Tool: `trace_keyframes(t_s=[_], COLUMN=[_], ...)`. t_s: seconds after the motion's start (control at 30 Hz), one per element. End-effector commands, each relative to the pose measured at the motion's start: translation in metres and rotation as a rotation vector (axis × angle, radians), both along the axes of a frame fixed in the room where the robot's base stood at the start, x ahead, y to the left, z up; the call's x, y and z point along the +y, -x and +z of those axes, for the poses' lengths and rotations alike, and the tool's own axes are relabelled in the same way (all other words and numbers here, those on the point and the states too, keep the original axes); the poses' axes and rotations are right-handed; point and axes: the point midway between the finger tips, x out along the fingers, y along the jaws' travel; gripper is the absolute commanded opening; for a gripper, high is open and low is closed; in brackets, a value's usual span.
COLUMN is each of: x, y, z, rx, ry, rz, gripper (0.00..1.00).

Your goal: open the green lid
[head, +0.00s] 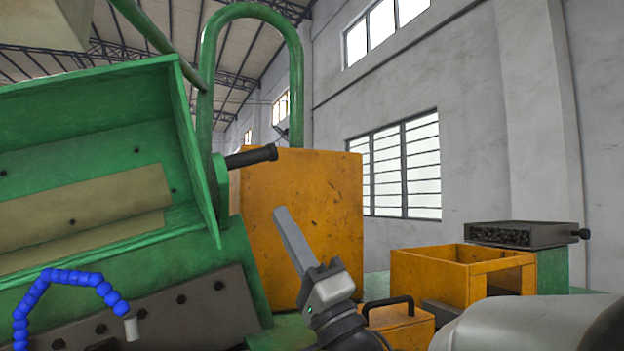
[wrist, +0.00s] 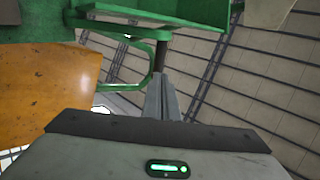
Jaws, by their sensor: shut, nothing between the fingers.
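The green lid (head: 90,115) fills the left of the head view. It is tilted, and its trough-like face with beige panels shows. A black round handle (head: 252,157) sticks out from its right side. The lid also shows at the top of the wrist view (wrist: 190,12), with the black handle (wrist: 161,55) pointing down toward my fingers. My gripper (head: 281,211) is shut and empty. Its fingers point up, below and to the right of the handle in the head view. In the wrist view the shut fingertips (wrist: 160,78) line up with the handle's end; I cannot tell whether they touch.
A large orange box (head: 325,205) stands behind my gripper. A green tubular loop (head: 297,75) rises behind the handle. A blue jointed hose (head: 70,277) is at lower left. An open orange box (head: 440,277) and a grey tray (head: 525,234) are at right.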

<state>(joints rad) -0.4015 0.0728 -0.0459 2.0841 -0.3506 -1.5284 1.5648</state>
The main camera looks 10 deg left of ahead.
Motion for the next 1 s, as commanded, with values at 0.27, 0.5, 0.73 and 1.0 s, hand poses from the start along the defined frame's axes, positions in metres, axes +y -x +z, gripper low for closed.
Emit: trace_keyframes(t_s=[0.27,0.5,0.73,1.0], x=[0.033,0.051,0.057,0.056], y=[-0.024,-0.039,-0.044,-0.044], z=[0.049,0.075,0.083,0.083], rx=[-0.001,0.001,0.001,0.001], ry=[-0.001,0.000,0.000,0.000], rz=[0.002,0.001,-0.001,-0.001], gripper=[0.00,0.00,0.00,0.00])
